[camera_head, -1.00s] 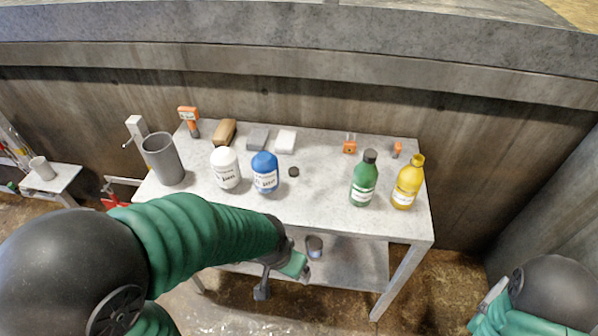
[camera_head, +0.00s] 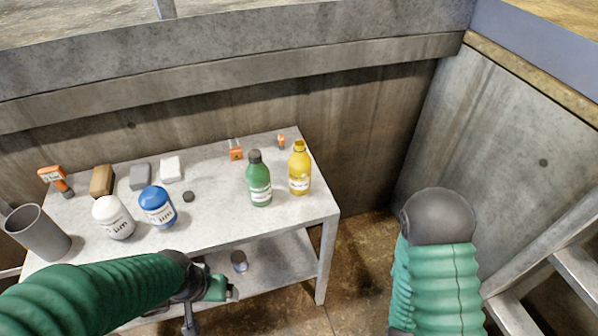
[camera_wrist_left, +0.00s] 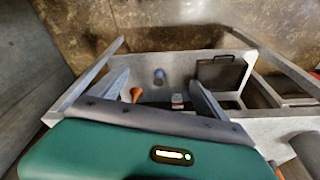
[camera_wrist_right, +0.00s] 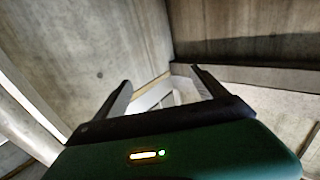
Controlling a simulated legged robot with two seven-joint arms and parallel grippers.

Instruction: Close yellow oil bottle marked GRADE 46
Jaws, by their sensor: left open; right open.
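The yellow bottle (camera_head: 299,170) stands upright near the right end of the grey table (camera_head: 225,225) in the head view. Its label is too small to read, and its top looks like an open yellow neck. A small dark cap (camera_head: 188,196) lies on the table left of the green bottle. My left gripper (camera_head: 208,306) is in front of the table, below its top, well left of the yellow bottle; its open, empty fingers show in the left wrist view (camera_wrist_left: 160,78). My right gripper is outside the head view; the right wrist view shows it open and empty (camera_wrist_right: 162,78), facing concrete walls.
A green bottle (camera_head: 259,180) with a dark cap stands just left of the yellow one. A blue bottle (camera_head: 157,207), a white bottle (camera_head: 113,219) and a grey bin (camera_head: 39,234) stand farther left. Small orange items (camera_head: 236,154) sit behind. Floor is free right of the table.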

